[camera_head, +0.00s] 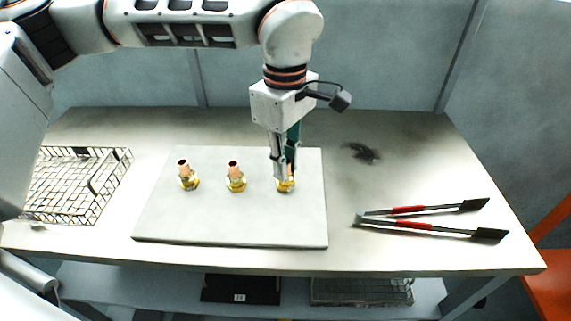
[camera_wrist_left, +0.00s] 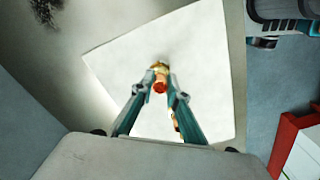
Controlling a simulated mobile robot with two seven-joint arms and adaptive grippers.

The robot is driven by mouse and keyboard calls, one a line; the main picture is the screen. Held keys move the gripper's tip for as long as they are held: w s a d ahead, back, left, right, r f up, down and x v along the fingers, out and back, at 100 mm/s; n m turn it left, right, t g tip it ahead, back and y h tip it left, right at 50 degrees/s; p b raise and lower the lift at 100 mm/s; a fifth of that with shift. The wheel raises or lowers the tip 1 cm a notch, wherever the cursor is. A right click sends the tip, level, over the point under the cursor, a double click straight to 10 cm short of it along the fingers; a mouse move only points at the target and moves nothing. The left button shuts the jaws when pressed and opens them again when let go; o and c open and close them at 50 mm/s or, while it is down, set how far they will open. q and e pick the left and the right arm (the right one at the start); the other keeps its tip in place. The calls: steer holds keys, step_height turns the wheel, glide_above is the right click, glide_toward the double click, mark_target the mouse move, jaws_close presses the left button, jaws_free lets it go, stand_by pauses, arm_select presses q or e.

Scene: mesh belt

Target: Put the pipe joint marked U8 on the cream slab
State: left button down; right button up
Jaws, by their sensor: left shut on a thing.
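The cream slab (camera_head: 230,226) lies flat on the table, and it fills the middle of the left wrist view (camera_wrist_left: 115,58). Two copper-and-brass pipe joints stand upright on it, a left one (camera_head: 187,176) and a middle one (camera_head: 235,178). My left gripper (camera_head: 284,174) points down over the slab's right part. It is shut on a third pipe joint (camera_head: 287,187), which also shows between the fingers in the left wrist view (camera_wrist_left: 160,76). This joint is at the slab's surface; I cannot tell whether it touches. No markings are readable. My right gripper is not in view.
A wire basket (camera_head: 84,208) stands at the table's left end. An orange object (camera_head: 551,262) is beyond the right edge.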

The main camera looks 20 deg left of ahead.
arm_select(q)
steer(key=shift+f, duration=0.35)
steer(key=shift+r, duration=0.1)
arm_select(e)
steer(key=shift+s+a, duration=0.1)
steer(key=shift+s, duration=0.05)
arm_select(q)
steer(key=shift+f, duration=0.2)
steer(key=c, duration=2)
jaws_free()
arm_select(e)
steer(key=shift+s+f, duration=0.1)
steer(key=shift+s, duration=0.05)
